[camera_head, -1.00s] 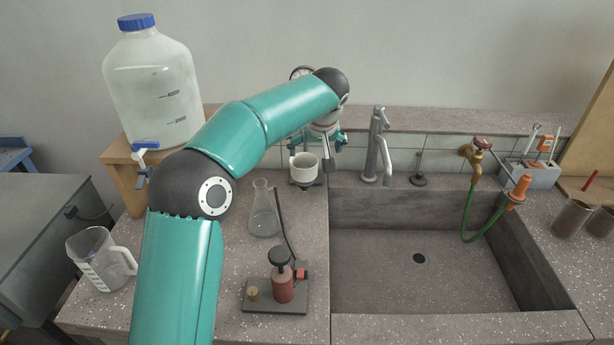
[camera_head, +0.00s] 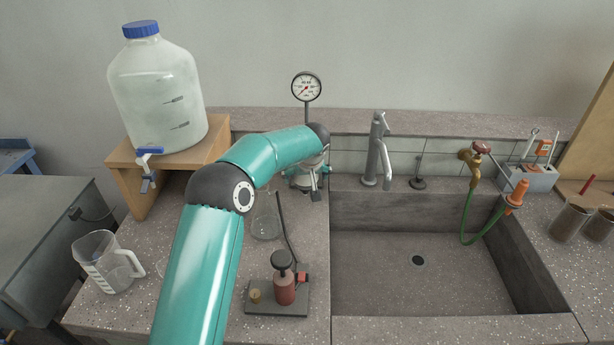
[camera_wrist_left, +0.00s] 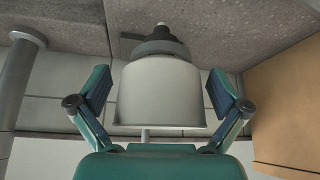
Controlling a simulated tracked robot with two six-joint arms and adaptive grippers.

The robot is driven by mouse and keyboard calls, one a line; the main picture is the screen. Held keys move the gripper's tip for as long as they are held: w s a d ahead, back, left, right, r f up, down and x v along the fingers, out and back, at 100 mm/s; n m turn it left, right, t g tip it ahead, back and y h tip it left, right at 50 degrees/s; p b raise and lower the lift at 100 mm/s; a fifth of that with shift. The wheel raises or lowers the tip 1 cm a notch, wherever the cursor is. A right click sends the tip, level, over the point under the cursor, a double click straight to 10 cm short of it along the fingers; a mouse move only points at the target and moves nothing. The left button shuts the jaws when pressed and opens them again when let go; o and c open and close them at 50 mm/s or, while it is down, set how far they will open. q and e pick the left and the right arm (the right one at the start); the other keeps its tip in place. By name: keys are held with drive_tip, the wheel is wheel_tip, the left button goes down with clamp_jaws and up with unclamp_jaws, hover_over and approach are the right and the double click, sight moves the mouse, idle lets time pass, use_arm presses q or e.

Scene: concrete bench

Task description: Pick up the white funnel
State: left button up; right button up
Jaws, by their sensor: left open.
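The white funnel (camera_wrist_left: 160,92), a wide white cup on a grey collar with a dark part beyond it, fills the middle of the left wrist view. My left gripper (camera_wrist_left: 158,88) is open, with one finger on each side of the cup. A narrow gap shows beside the cup on both sides. In the head view my left gripper (camera_head: 306,180) is at the back of the bench, left of the sink, and hides most or all of the funnel. My right gripper is not in view.
A conical flask (camera_head: 265,226) stands partly behind my left arm. A burner-like red device on a plate (camera_head: 285,290) is in front. The faucet (camera_head: 377,155) and sink (camera_head: 415,270) are to the right. A pressure gauge (camera_head: 306,88) rises behind my gripper.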

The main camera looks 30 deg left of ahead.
use_arm(q)
drive_tip(key=shift+w+a+f, duration=0.1)
drive_tip(key=shift+w+f, duration=0.05)
drive_tip(key=shift+f, duration=0.15)
drive_tip(key=c, duration=1.2)
drive_tip(key=shift+o, duration=0.2)
